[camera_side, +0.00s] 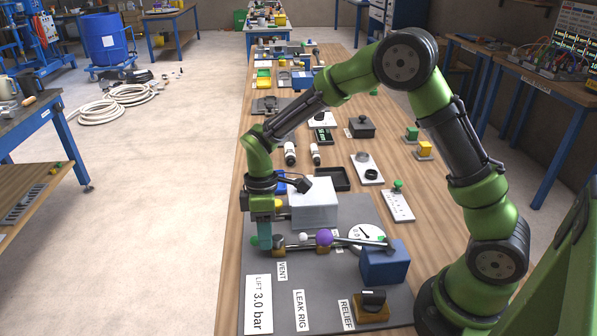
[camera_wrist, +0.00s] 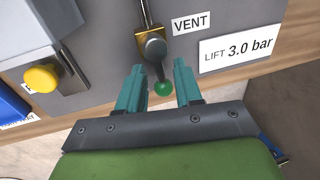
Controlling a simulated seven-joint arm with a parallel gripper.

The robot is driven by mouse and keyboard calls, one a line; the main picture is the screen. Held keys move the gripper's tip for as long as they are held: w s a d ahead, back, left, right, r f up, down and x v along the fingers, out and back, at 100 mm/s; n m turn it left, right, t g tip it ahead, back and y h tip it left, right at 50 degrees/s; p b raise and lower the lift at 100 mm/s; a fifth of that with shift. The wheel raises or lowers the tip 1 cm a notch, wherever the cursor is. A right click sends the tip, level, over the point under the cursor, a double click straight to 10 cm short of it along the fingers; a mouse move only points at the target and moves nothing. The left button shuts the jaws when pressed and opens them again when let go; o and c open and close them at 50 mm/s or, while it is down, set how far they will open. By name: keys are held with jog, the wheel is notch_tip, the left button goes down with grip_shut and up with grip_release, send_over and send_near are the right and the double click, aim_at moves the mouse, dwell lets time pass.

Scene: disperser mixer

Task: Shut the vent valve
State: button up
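The vent valve (camera_wrist: 152,44) is a brass body with a dark hub, beside the VENT label (camera_wrist: 190,23). Its short dark lever ends in a green knob (camera_wrist: 163,88) and lies roughly in line with the thin pipe entering the valve. The green knob also shows in the side view (camera_side: 254,240), beside my fingers. My gripper (camera_wrist: 160,88) is open, with one teal finger on each side of the knob. In the wrist view there appear to be gaps between knob and fingers. In the side view my gripper (camera_side: 265,236) points down at the rig's left edge and partly hides the valve.
A white box (camera_side: 315,205), a purple ball (camera_side: 323,237), a gauge (camera_side: 360,235) and a blue block (camera_side: 385,264) stand close by. A yellow knob (camera_wrist: 42,77) sits left of the valve. The RELIEF part (camera_side: 373,300) is nearer the front. Floor lies beyond the bench's left edge.

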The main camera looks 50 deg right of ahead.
jog(key=shift+c, duration=0.5)
grip_shut()
jog(key=shift+w+m, duration=0.1)
jog(key=shift+m, duration=0.2)
jog(key=m, duration=0.3)
jog(key=shift+w+d+r+m+t, duration=0.1)
jog(key=shift+w+d+m+t, duration=0.1)
jog(key=shift+d+m+t, duration=0.15)
jog(key=m, duration=0.2)
jog(key=d+m+t, duration=0.1)
jog(key=m, duration=0.1)
jog(key=shift+w+m+y, duration=0.1)
jog(key=shift+m+y, duration=0.15)
jog(key=shift+y, duration=0.05)
jog(key=m, duration=0.1)
jog(key=d+m, duration=0.1)
jog(key=m, duration=0.1)
jog(key=shift+m+t, duration=0.3)
jog(key=shift+t, duration=0.05)
jog(key=shift+s+d+m+t, duration=0.15)
jog(key=shift+s+d+m, duration=0.05)
jog(key=shift+m, duration=0.7)
jog(key=shift+s+d+m+t, duration=0.15)
jog(key=shift+m, duration=0.75)
jog(key=shift+d, duration=0.1)
